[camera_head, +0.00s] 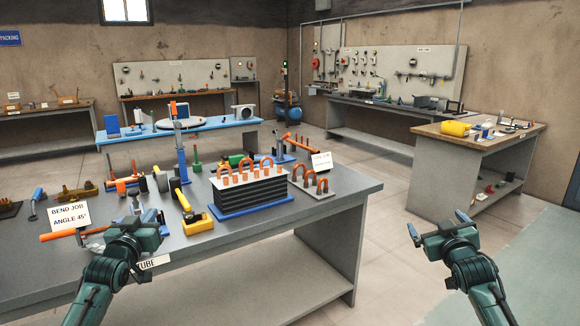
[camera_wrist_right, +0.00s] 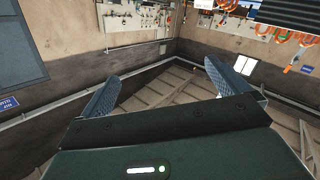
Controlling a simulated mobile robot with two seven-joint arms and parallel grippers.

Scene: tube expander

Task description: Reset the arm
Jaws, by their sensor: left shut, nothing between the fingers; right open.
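My left gripper (camera_head: 140,228) is at the near left, over the front part of the grey workbench (camera_head: 275,228). It is shut and I see nothing held in it. My right gripper (camera_head: 439,222) is at the right, over open floor and apart from the bench. It is open and empty. In the right wrist view its two spread fingers (camera_wrist_right: 160,90) show with nothing between them. An orange tube (camera_head: 62,235) lies near the left gripper, beside a sign reading "BEND JOB ANGLE 45°" (camera_head: 69,216).
The bench holds a black block with copper bends (camera_head: 250,188), a blue upright tool (camera_head: 181,150), a yellow box (camera_head: 197,222) and a bend rack (camera_head: 316,186). A wood-topped table (camera_head: 460,141) stands at the right. Floor between it and the bench is clear.

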